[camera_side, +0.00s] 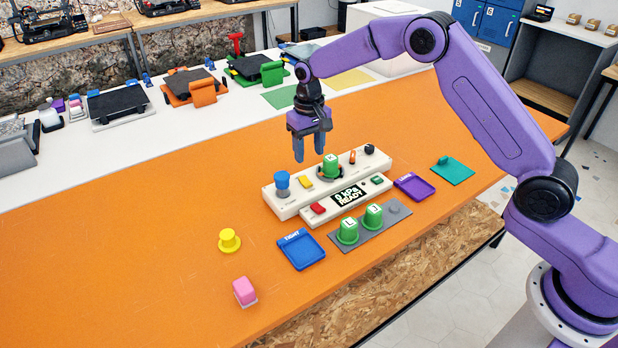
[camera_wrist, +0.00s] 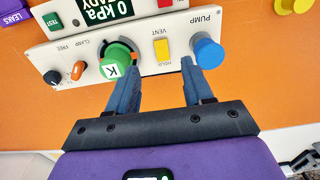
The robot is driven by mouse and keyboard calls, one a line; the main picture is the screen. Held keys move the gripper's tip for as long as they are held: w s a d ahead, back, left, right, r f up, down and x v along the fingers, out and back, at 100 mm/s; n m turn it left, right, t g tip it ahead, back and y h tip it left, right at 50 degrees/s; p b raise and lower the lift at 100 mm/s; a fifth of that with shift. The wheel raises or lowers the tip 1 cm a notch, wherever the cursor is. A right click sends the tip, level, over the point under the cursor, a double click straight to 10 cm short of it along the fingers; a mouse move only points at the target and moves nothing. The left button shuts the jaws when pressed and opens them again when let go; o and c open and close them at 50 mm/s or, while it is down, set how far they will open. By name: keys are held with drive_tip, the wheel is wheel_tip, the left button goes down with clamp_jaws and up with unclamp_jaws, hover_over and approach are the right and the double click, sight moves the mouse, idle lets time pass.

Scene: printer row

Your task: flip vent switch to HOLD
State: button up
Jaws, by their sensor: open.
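The yellow vent switch (camera_side: 304,183) sits on the white control panel (camera_side: 290,207), between the blue PUMP knob (camera_side: 282,181) and the green K cap (camera_side: 330,162). In the wrist view the switch (camera_wrist: 161,48) has VENT and HOLD printed near it; I cannot tell which way it is tipped. My gripper (camera_side: 308,157) is open and empty, pointing down above the panel's back side. In the wrist view its fingers (camera_wrist: 158,72) are apart, with the switch showing between and beyond their tips. One fingertip appears close to the K cap, the other close to the blue knob.
The panel's front strip has a display (camera_side: 349,196) reading 0 kPa READY. An orange clamp lever (camera_wrist: 78,70) and black knob (camera_wrist: 53,78) lie beyond the K cap. A grey plate (camera_side: 378,232) with green caps and a blue TIGHT tray (camera_side: 301,251) are in front.

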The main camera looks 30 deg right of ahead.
sight(309, 185)
wheel_tip(309, 185, down, 10)
drive_tip(key=shift+r, duration=0.25)
